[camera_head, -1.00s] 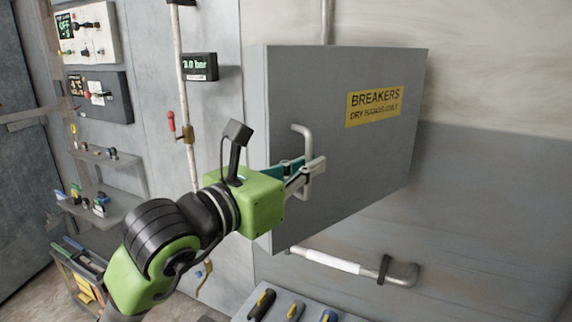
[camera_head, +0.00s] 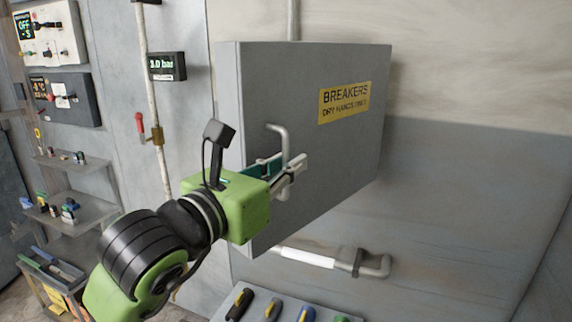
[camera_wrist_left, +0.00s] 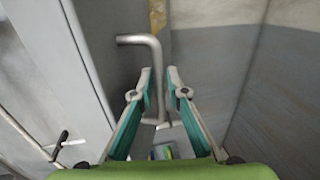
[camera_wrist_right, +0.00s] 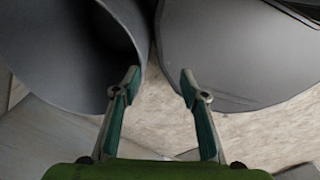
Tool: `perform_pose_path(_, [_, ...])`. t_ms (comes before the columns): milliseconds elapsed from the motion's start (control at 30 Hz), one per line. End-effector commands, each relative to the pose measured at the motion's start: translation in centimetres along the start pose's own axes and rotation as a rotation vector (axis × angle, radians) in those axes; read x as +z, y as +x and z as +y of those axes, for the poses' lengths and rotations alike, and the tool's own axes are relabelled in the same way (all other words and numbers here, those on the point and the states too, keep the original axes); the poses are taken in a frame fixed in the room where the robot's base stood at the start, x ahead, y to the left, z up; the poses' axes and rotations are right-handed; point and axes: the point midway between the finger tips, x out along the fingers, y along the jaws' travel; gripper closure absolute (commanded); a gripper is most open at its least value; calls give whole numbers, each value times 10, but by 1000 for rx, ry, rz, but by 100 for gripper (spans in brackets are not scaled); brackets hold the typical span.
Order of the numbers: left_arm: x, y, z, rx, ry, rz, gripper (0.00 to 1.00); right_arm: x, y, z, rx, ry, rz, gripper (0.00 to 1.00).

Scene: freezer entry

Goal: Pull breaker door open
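The grey breaker box with its door (camera_head: 330,150) and a yellow "BREAKERS" label (camera_head: 345,101) is on the wall in the head view. No gap shows around the door. A bent metal handle (camera_head: 285,150) stands out near the door's left edge. My left gripper (camera_head: 290,170) is at this handle. My right gripper (camera_wrist_right: 160,78) is open and empty in the right wrist view, and not seen in the head view.
A pipe with a white sleeve (camera_head: 307,257) runs below the box. Lower down is a panel with several coloured-handled items (camera_head: 273,308). On the left are a pressure display (camera_head: 166,66), control panels (camera_head: 66,99) and small shelves (camera_head: 70,212). The wall right of the box is clear.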

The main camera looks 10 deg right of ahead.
Motion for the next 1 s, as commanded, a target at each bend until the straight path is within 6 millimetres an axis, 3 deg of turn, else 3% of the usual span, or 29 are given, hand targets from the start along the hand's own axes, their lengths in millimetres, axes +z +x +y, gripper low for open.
perform_pose_path(233, [-1, -12, 0, 0, 0, 1, 86, 1, 0, 7, 7, -4, -1, 60])
perform_pose_path(600, [0, -67, 0, 0, 0, 0, 86, 0, 0, 6, 6, -3, 0, 60])
perform_pose_path(967, [-1, -74, 0, 0, 0, 1, 86, 0, 0, 5, 6, -2, 0, 60])
perform_pose_path(1000, [-1, -74, 0, -1, 0, 1, 96, 0, 0, 5, 6, -2, 0, 60])
